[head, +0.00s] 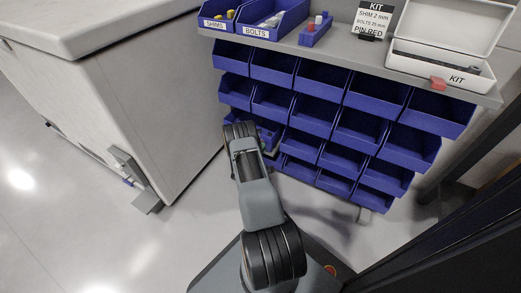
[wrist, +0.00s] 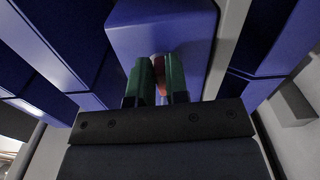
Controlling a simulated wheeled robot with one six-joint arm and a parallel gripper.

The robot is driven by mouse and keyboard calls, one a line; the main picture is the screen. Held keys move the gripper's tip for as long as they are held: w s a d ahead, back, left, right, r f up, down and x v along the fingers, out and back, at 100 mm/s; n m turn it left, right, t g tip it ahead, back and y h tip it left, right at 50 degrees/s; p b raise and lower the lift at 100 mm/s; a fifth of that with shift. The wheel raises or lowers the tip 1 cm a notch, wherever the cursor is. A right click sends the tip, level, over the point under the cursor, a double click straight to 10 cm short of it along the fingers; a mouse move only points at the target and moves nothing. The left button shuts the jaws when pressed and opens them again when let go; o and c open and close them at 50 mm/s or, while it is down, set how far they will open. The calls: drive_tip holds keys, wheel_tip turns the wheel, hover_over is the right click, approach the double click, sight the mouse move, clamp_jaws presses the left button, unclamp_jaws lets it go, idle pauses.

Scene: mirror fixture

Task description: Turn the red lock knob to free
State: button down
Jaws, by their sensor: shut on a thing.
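In the wrist view, my gripper (wrist: 159,84) has its two green-faced fingers closed on a red part (wrist: 158,69), which I take to be the red lock knob. Only a narrow strip of it shows between the fingers; its turned position and any marks are hidden. A blue block or bin face (wrist: 160,32) lies just behind it. In the head view, my arm reaches toward the left side of the blue bin rack, and its own links hide the fingertips and the knob.
Several blue bins (head: 322,77) hang below a grey shelf (head: 340,52). On it stand a bolts bin (head: 256,31), a small blue pin holder (head: 314,37), a kit card (head: 372,18) and an open white kit box (head: 425,66). A large white cabinet (head: 120,100) stands close at left.

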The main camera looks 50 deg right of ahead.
drive_tip(key=shift+f+m, duration=0.1)
drive_tip(key=shift+m, duration=0.3)
drive_tip(key=c, duration=1.1)
unclamp_jaws()
drive_tip(key=shift+p+v, duration=2.1)
drive_tip(key=shift+v, duration=4.8)
